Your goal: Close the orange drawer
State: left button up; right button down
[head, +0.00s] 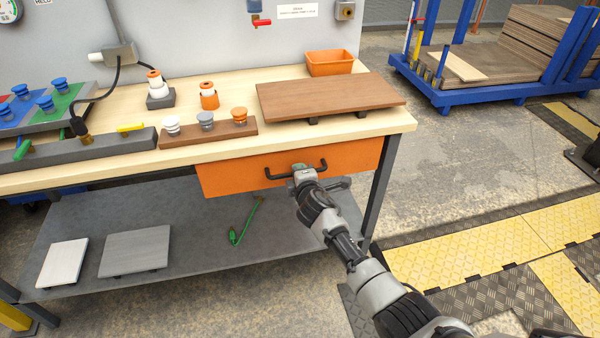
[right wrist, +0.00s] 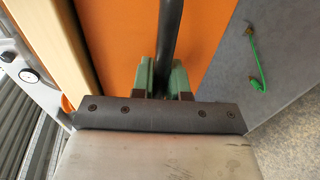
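The orange drawer (head: 240,172) sits under the right part of the workbench top. Its front lies close beneath the bench edge and no inside shows; I cannot tell whether a small gap is left. A black bar handle (head: 274,175) runs across the front. My right gripper (head: 299,170) is at the middle of the handle. In the right wrist view the green fingertips (right wrist: 167,78) stand on both sides of the handle (right wrist: 171,30), close against it, with the orange front (right wrist: 110,50) behind. My left gripper is not in view.
A brown board (head: 330,96) lies on the bench top (head: 225,150) above the drawer, beside an orange bin (head: 330,63). A grey lower shelf (head: 190,225) holds two flat boards and a green item (head: 245,222). Open floor lies to the right.

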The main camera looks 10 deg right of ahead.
jog(key=c, duration=1.4)
grip_release()
jog(key=shift+w+r, duration=0.15)
jog(key=shift+o, duration=1.4)
jog(key=shift+w+f, duration=0.15)
jog(key=shift+f, duration=0.05)
jog(key=shift+r, duration=0.1)
jog(key=shift+s, duration=0.5)
jog(key=p+v, duration=0.2)
jog(key=v, duration=0.8)
jog(key=shift+p, duration=0.35)
